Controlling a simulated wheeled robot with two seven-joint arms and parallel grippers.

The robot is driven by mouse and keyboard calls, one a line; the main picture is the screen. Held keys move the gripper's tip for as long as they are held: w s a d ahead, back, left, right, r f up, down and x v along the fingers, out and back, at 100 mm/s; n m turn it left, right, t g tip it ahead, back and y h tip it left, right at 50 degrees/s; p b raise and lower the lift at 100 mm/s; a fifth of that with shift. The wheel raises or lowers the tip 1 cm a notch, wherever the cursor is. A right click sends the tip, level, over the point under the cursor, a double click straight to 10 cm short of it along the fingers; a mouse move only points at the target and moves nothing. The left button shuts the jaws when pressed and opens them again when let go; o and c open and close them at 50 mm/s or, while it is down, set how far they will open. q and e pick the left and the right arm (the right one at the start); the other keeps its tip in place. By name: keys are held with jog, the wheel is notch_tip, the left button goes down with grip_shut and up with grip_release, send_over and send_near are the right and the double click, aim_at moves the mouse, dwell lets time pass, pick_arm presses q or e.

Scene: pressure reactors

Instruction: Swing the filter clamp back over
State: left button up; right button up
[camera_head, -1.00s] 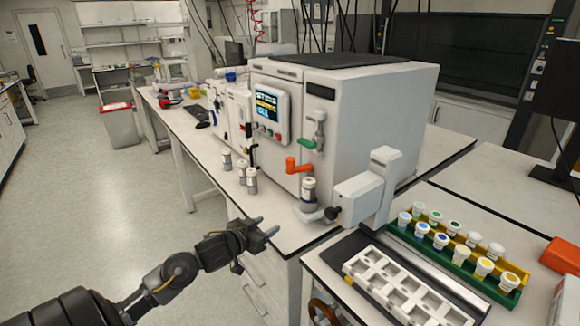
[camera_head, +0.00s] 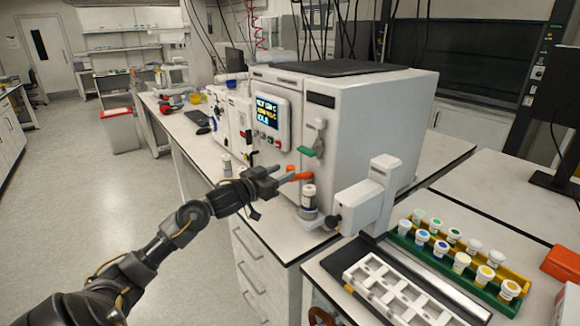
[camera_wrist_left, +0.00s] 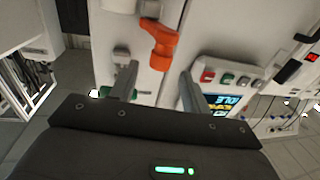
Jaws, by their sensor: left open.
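An orange lever (camera_head: 297,176), which may be the filter clamp's handle, is on the front of the white reactor cabinet (camera_head: 372,115). My left gripper (camera_head: 277,178) is open and empty just left of the lever. In the left wrist view the orange lever (camera_wrist_left: 162,45) appears between and beyond the two fingers (camera_wrist_left: 158,72); I cannot tell if they touch it. A white-capped vial (camera_head: 308,197) stands below the lever on a holder beside a white side unit with a black knob (camera_head: 333,221). My right gripper is not in view.
A green handle (camera_head: 309,152) sits above the lever. A lit control screen (camera_head: 268,112) is to its left. Another vial (camera_head: 227,163) stands on the bench by my arm. A rack of capped vials (camera_head: 437,248) and a white tray (camera_head: 395,290) lie at the right.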

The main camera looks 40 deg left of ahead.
aim_at(287, 170)
pick_arm(q)
jog(key=shift+w+d+p, duration=0.15)
jog(key=shift+w+d, duration=0.05)
jog(key=shift+w, duration=0.95)
jog(key=shift+w+d+p, duration=0.15)
jog(key=shift+w, duration=0.95)
grip_shut()
